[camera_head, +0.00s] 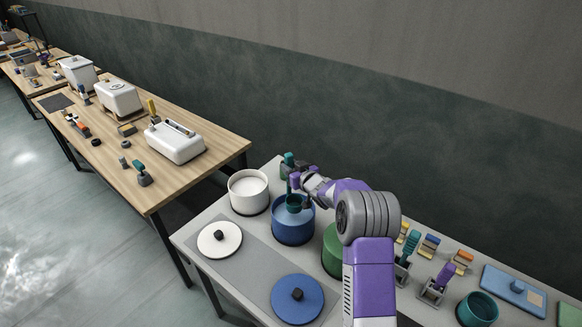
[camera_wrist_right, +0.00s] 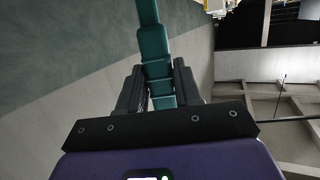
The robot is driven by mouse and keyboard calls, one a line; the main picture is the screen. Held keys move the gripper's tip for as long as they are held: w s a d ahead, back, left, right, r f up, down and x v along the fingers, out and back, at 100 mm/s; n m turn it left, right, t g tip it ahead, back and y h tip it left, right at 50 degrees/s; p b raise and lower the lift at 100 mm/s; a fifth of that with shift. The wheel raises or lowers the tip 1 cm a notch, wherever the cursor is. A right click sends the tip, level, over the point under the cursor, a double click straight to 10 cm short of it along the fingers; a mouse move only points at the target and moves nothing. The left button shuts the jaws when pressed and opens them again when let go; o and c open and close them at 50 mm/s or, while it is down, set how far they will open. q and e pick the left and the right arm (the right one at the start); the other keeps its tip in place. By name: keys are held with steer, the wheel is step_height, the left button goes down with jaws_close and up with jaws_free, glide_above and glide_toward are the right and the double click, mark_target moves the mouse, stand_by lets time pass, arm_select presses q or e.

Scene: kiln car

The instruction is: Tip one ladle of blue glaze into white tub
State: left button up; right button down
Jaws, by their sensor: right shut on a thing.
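My right gripper (camera_head: 298,183) is shut on the handle of a teal ladle (camera_wrist_right: 155,60). In the head view the ladle's cup (camera_head: 293,204) is at the mouth of the blue tub (camera_head: 293,231); I cannot tell whether it is inside or just above the rim. What the cup holds is too small to tell. The white tub (camera_head: 249,204) stands open to the left of the blue tub, with pale contents. My left gripper is not in view.
A white lid (camera_head: 219,241) and a blue lid (camera_head: 297,301) lie on the grey mat in front. A green tub (camera_head: 333,251) stands right of the blue one, partly behind my arm. Brushes in holders (camera_head: 434,293) and a teal pot (camera_head: 478,311) are farther right.

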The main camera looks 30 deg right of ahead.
mark_target(290, 157)
steer(key=shift+f+b, duration=4.15)
steer(key=shift+f, duration=1)
steer(key=shift+r, duration=0.2)
steer(key=shift+f, duration=0.1)
steer(key=shift+r+p, duration=5.1)
steer(key=shift+r, duration=2.1)
steer(key=shift+f, duration=0.1)
